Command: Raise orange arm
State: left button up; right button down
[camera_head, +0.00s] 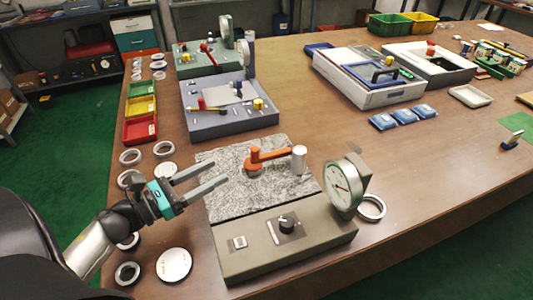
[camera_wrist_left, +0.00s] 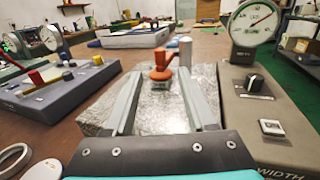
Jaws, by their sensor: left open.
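The orange arm (camera_head: 268,157) is a short lever on a round orange base, set on a grey speckled stone plate (camera_head: 225,208). Its free end reaches toward a silver cylinder (camera_head: 299,160) at the right of the plate. In the left wrist view the orange arm (camera_wrist_left: 162,64) stands ahead, between the lines of my two fingers. My left gripper (camera_head: 207,179) is open and empty, over the left part of the plate. Its fingertips are apart from the orange arm, short of it on the left. My right gripper is not in view.
The plate adjoins a grey-green base with a black knob (camera_head: 286,222) and a round dial gauge (camera_head: 346,186). Metal rings and discs (camera_head: 174,264) lie left of it. A second grey gauge station (camera_head: 225,123) stands behind. Blue packets (camera_head: 404,116) lie right; table between is clear.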

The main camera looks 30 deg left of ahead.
aim_at(270, 153)
pick_arm(q)
jog(key=shift+w+d, duration=0.15)
jog(key=shift+w, duration=0.3)
jog(key=x, duration=1.3)
jog(key=shift+w, duration=0.1)
jog(key=shift+w+d, duration=0.3)
jog(key=shift+w, duration=0.25)
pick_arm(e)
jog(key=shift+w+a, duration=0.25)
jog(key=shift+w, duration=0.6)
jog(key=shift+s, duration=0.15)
pick_arm(q)
jog(key=c, duration=0.9)
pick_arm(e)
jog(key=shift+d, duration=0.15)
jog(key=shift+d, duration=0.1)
